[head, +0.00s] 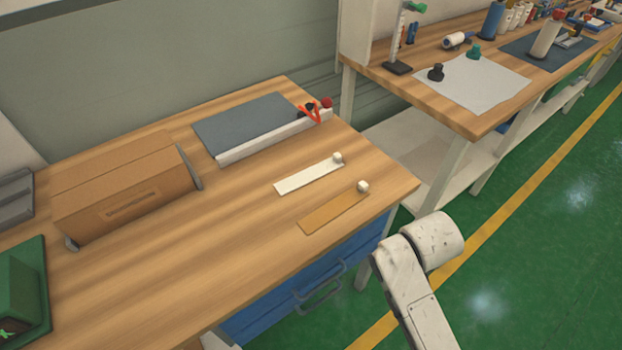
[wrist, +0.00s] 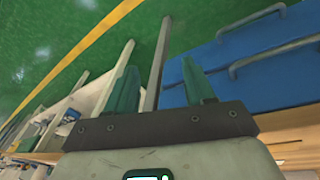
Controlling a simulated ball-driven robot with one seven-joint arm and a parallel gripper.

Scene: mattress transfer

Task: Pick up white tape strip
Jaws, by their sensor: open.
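The white tape strip (head: 308,177) lies flat on the wooden workbench (head: 240,215), with a small white cube at its far right end. A tan strip (head: 332,214) with a similar white cube lies beside it, closer to the bench's front edge. My gripper (wrist: 160,88) shows in the wrist view with its two green fingers apart and nothing between them. It points toward the blue drawers (wrist: 245,60) and the green floor. The white strip does not show in the wrist view. In the head view, my arm is at the bench's front right, apart from the strips.
A brown box (head: 128,190) and a green object (head: 22,295) stand at the left of the bench. A grey mat with a white bar (head: 270,137) lies behind the strips. A second bench (head: 430,85) with several items stands at the back right. Drawer handles (head: 320,290) stick out in front.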

